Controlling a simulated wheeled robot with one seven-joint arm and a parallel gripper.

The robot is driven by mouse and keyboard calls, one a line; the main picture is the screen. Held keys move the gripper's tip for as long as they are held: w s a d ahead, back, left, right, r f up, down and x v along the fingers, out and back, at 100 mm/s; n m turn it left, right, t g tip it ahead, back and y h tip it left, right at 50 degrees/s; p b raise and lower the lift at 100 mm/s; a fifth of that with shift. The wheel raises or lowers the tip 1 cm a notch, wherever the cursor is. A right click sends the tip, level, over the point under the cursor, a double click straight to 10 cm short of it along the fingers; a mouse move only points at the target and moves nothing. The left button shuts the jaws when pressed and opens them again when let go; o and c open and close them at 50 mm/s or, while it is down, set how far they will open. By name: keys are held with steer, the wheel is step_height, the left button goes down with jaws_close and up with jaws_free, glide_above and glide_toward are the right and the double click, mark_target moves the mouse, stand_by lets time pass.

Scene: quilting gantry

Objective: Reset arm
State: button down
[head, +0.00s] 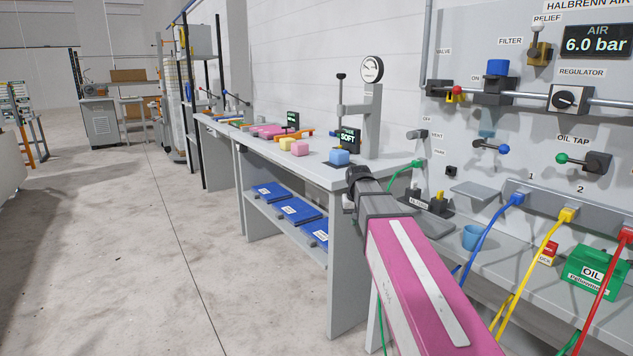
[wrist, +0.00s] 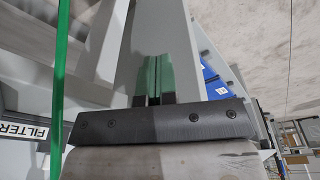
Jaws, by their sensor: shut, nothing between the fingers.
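My arm reaches from the lower right of the head view toward the benches, with my gripper (head: 355,176) at its far end, in front of the near end of the workbench. In the wrist view my gripper's fingers (wrist: 153,80) are together with nothing between them. The dark gripper body spans the lower middle of that view. A grey panel or bench leg lies behind the fingers. From the head view I cannot tell the gap between my gripper and the bench edge.
The workbench (head: 318,166) holds foam blocks (head: 299,147) and a gauge stand (head: 374,100). Blue packs (head: 297,211) lie on its lower shelf. At right are an air panel (head: 560,130), coloured hoses (head: 490,235) and a green oil box (head: 597,274). Open floor (head: 130,250) is at left.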

steer(key=s+d+f+g, duration=0.1)
steer(key=s+d+f, duration=0.1)
steer(key=s+f, duration=0.8)
steer(key=s+d+f, duration=0.3)
steer(key=s+f, duration=0.7)
steer(key=f, duration=0.3)
steer(key=shift+s+d+g, duration=0.15)
steer(key=shift+s+g, duration=0.05)
steer(key=shift+g, duration=0.2)
